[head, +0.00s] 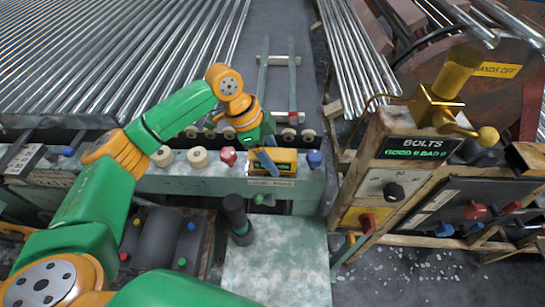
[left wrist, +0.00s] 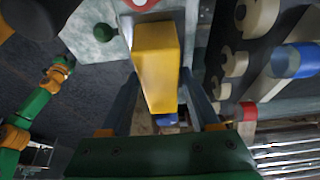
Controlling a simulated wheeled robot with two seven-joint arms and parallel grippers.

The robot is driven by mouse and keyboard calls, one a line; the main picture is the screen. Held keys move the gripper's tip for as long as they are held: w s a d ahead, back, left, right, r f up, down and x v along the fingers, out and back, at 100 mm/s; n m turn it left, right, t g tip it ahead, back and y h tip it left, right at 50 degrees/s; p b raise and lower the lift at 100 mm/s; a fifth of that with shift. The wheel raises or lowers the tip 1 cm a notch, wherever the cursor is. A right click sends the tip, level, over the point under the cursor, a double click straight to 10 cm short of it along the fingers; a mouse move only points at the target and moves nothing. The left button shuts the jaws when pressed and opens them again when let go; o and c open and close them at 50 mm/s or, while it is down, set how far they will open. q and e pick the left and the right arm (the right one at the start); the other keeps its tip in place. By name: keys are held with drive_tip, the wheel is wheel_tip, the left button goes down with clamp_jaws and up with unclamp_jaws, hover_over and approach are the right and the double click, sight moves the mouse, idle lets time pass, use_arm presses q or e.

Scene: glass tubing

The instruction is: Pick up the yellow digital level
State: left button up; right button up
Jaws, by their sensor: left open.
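The yellow digital level (head: 286,157) is a small block on the pale bench ledge in the head view, partly hidden by my left gripper. In the left wrist view the yellow level (left wrist: 157,62) stands out between the two grey fingers. My left gripper (head: 262,160) is over the level in the head view, with a finger in front of its near face. In the left wrist view the left gripper (left wrist: 162,95) is open, with a finger on either side of the level. I cannot tell whether they touch it. My right gripper is not in view.
Red (head: 228,156) and blue (head: 314,158) knobs flank the level closely. Cream rollers (head: 198,157) line the ledge to the left. A dark upright cylinder (head: 236,214) stands in front. A wooden "BOLTS" control post (head: 385,185) rises to the right. Metal tubes (head: 130,50) lie behind.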

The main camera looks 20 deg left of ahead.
use_arm(q)
clamp_jaws()
